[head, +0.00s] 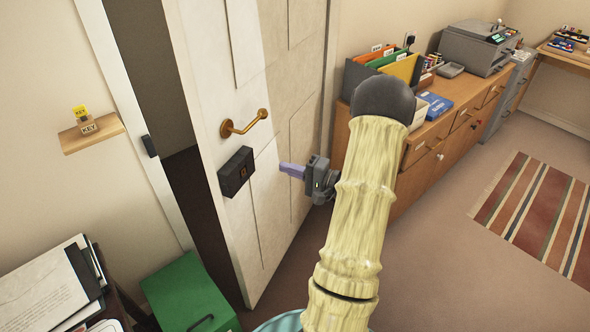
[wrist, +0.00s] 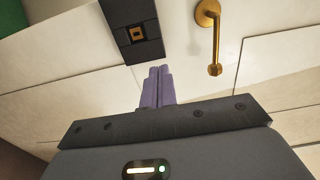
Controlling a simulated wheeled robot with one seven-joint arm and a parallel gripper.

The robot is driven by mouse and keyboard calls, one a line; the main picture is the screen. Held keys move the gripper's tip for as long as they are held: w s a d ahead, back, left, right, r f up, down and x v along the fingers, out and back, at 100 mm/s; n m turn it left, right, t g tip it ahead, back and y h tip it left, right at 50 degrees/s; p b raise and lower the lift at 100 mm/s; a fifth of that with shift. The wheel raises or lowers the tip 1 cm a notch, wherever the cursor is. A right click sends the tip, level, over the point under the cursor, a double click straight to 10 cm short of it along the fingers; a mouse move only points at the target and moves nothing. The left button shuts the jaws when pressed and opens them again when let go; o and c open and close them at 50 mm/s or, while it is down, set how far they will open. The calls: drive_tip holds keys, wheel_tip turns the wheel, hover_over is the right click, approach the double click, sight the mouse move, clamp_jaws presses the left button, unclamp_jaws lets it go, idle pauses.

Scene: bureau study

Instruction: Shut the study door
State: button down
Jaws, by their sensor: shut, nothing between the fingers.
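The study door (head: 208,75) is a white panelled door standing ajar, with a dark gap between its free edge and the frame (head: 140,120) on the left. A brass lever handle (head: 245,123) and a black lock box (head: 236,171) are on its face; the wrist view shows the handle (wrist: 212,35) at upper right and the lock box (wrist: 133,30) at upper middle. My gripper (head: 283,168) has purple fingers, shut and empty, pointing at the door face right of the lock box. In the wrist view the fingertips (wrist: 160,70) are just below the lock box. I cannot tell whether they touch the door.
A wooden sideboard (head: 425,165) with folders and a printer (head: 478,47) runs along the right wall. A green box (head: 188,292) stands by the door's lower left. A small shelf (head: 92,134) with key tags is on the wall. Floor is clear near the striped rug (head: 535,205).

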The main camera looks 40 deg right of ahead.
sight(248, 156)
drive_tip(key=x, duration=1)
drive_tip(key=shift+a, duration=0.1)
